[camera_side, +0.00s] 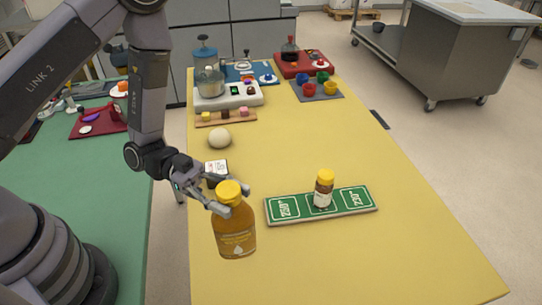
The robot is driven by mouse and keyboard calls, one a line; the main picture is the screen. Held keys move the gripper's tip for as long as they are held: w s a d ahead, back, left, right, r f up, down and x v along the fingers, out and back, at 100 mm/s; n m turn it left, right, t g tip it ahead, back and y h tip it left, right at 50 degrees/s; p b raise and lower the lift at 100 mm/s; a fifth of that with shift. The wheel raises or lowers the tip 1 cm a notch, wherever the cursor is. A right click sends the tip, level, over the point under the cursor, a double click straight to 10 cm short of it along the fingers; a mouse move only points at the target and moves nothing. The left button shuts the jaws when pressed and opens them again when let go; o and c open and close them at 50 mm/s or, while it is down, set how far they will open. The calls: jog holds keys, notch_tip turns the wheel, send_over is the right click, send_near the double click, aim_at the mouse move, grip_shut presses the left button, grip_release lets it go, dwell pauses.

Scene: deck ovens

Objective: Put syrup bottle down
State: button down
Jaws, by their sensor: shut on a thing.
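The syrup bottle (235,233) is amber with a yellow cap and a label with a pale drop mark. My gripper (229,198) is shut on it near the cap and neck. The bottle hangs upright at the left edge of the yellow table (345,265). I cannot tell whether its base touches the table. A green board (283,208) with white-outlined panels marked with numbers lies to its right. A small bottle with a yellow cap (324,189) stands on the board's middle panel. The left and right panels are empty.
A pale dough ball (219,138) and a small white card or box (217,167) lie behind my gripper. Farther back are a wooden strip with small blocks (226,119), a white appliance (229,96) and a grey mat with coloured cups (317,90). The table's front right is clear.

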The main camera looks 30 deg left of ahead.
aim_at(232, 227)
notch_tip(232, 227, down, 8)
jog(key=shift+s+r, duration=0.15)
jog(key=shift+r, duration=0.05)
jog(key=shift+f, duration=0.1)
jog(key=c, duration=0.6)
grip_release()
jog(key=shift+c, duration=0.2)
